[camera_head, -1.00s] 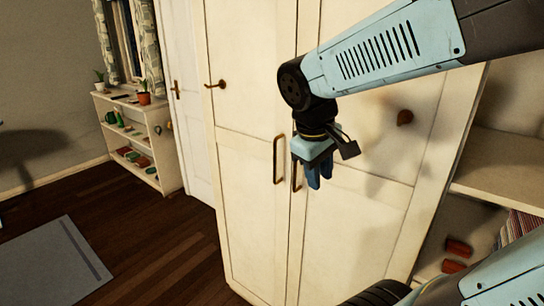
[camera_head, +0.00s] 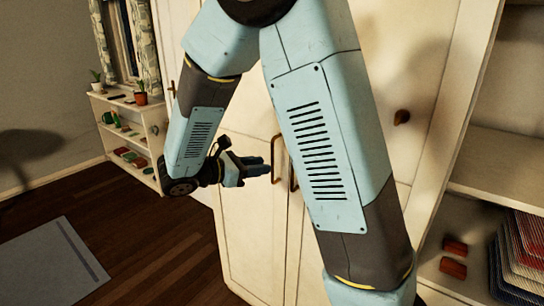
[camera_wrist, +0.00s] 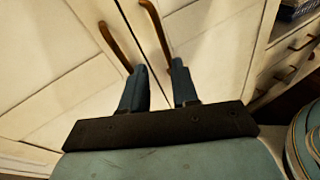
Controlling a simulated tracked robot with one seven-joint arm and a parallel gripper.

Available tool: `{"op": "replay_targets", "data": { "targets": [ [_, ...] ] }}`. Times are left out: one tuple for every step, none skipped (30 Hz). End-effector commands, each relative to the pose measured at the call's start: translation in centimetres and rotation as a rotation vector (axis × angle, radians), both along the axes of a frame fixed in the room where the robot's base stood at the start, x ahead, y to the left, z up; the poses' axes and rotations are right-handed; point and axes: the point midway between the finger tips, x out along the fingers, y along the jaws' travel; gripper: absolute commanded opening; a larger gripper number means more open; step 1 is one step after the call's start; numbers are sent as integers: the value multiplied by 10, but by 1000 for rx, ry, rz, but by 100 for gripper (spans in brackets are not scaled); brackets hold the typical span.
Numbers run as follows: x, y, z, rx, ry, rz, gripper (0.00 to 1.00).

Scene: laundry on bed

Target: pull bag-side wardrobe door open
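The cream wardrobe has two doors meeting at a centre seam. The left door (camera_head: 240,236) and the right door (camera_head: 400,155) look shut. The left door's bar handle (camera_head: 275,150) and the right door's bar handle (camera_head: 293,180), partly behind my arm, stand side by side. My gripper (camera_head: 266,170) is just left of the handles, fingers pointing right. In the wrist view its blue fingers (camera_wrist: 158,76) are apart with nothing held. There the left handle (camera_wrist: 113,45) ends near the left fingertip and the right handle (camera_wrist: 156,28) near the right one; contact is unclear. No bag is visible.
A small white shelf (camera_head: 128,125) with plants stands at the far left. Open shelving (camera_head: 490,168) with folded striped cloth (camera_head: 524,250) and red items (camera_head: 454,257) is at the right. The wooden floor (camera_head: 150,245) left of the wardrobe is clear beyond a grey rug (camera_head: 50,268).

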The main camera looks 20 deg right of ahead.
Motion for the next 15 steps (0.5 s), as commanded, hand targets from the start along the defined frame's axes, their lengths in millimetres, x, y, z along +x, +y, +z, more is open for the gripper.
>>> {"op": "replay_targets", "data": {
  "targets": [
    [7,13,-6,-50,20,42,30],
    [10,19,-8,-79,28,62,30],
    [15,26,-11,-112,39,90,30],
    [17,32,-13,-136,44,108,30],
    [19,36,-14,-156,49,123,30],
    [22,42,-16,-179,55,142,30],
    [24,45,-18,-192,58,153,30],
    [25,48,-18,-205,61,162,30],
    [26,51,-19,-218,63,173,30],
    [27,53,-20,-224,65,178,30],
    [28,54,-20,-229,66,182,30],
    [29,53,-21,-234,66,183,30],
    [30,52,-21,-235,67,184,30],
    [31,50,-21,-236,66,185,30],
    [32,47,-20,-236,66,184,30]
  ]
}}
